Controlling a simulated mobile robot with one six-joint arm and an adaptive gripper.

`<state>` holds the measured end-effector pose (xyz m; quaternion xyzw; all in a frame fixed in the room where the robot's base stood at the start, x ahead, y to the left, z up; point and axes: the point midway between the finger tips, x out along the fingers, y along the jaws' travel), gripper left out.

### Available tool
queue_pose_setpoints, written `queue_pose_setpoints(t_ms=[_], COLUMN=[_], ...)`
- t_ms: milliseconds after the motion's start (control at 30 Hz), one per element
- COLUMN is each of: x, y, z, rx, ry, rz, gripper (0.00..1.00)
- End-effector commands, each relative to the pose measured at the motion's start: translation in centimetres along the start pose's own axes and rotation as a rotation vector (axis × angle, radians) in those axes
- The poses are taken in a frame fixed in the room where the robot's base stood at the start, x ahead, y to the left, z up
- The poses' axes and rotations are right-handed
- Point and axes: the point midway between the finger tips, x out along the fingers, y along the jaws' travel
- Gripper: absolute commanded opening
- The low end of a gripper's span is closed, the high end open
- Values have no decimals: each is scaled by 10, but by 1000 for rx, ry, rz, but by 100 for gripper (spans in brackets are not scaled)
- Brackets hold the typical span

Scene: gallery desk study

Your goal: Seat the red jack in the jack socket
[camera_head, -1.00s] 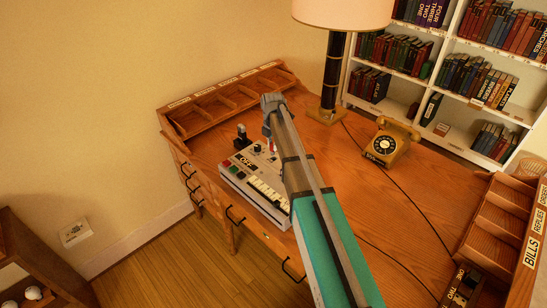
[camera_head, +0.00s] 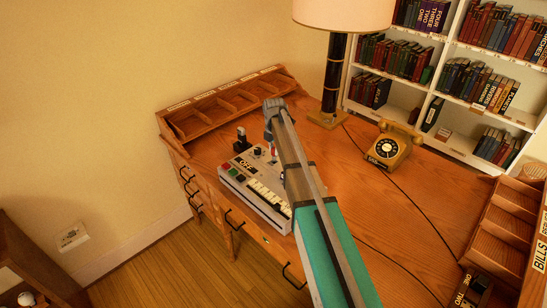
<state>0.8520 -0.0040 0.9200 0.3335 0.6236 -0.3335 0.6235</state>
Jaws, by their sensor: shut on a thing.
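A grey control box (camera_head: 238,190) with a row of pale keys, coloured buttons, black knobs and an OFF label sits on the wooden desk. My gripper (camera_head: 273,148) points down over the back right of the box. It is shut on the red jack (camera_head: 274,152), of which only a small red part shows. My arm hides the right side of the box. I cannot make out the jack socket, nor tell whether the jack touches the box.
A wooden pigeonhole rack (camera_head: 222,105) stands along the desk's back left. A lamp (camera_head: 333,75) and a yellow telephone (camera_head: 391,147) stand behind and right of my arm. Another rack (camera_head: 505,225) is at the right. The desk (camera_head: 360,205) between is mostly clear, crossed by a black cord.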

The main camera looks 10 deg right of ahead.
Motion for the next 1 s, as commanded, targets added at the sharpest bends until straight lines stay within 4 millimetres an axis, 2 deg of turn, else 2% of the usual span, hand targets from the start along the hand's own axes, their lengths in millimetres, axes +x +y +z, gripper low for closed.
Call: queue_pose_setpoints(t_ms=[100,300,900,933,1000], x=[15,27,33,31,31], y=[-1,-1,-1,-1,-1], z=[-1,0,0,0,0], rx=[0,0,1,1,1], ry=[0,0,0,0,0], rz=[0,0,0,0,0], gripper=[0,0,0,33,46])
